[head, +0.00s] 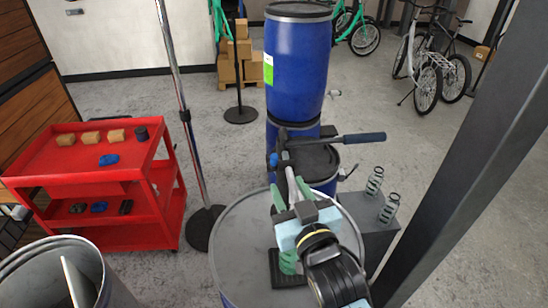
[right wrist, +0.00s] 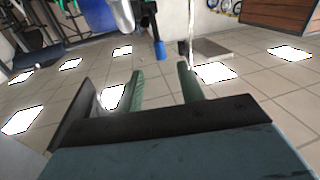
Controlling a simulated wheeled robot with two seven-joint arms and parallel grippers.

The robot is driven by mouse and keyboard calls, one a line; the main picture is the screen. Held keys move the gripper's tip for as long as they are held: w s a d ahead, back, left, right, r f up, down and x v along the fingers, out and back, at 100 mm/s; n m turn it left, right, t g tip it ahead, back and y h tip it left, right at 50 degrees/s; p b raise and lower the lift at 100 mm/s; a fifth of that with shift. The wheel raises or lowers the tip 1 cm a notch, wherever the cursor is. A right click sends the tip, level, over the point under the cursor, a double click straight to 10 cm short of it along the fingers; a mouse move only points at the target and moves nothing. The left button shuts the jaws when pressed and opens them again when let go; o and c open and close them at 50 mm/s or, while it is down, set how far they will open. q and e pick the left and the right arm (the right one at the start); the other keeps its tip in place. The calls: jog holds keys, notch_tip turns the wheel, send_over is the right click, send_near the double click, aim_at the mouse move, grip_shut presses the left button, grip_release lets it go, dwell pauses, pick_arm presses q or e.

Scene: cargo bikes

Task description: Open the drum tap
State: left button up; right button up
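Two blue drums are stacked behind my right gripper; the upper drum (head: 297,55) has a green and white label. My left gripper is out of view.
A grey-topped drum (head: 237,240) stands in front. A grey box (head: 377,232) with green springs stands right of it, near a dark post (head: 465,150). A red cart (head: 105,185) and chrome pole (head: 178,85) are left. Bikes and cartons (head: 228,72) stand behind.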

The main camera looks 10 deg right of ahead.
aim_at(276, 163)
jog(key=p+x, duration=0.1)
jog(key=x, duration=0.9)
jog(key=shift+w, duration=0.15)
grip_shut()
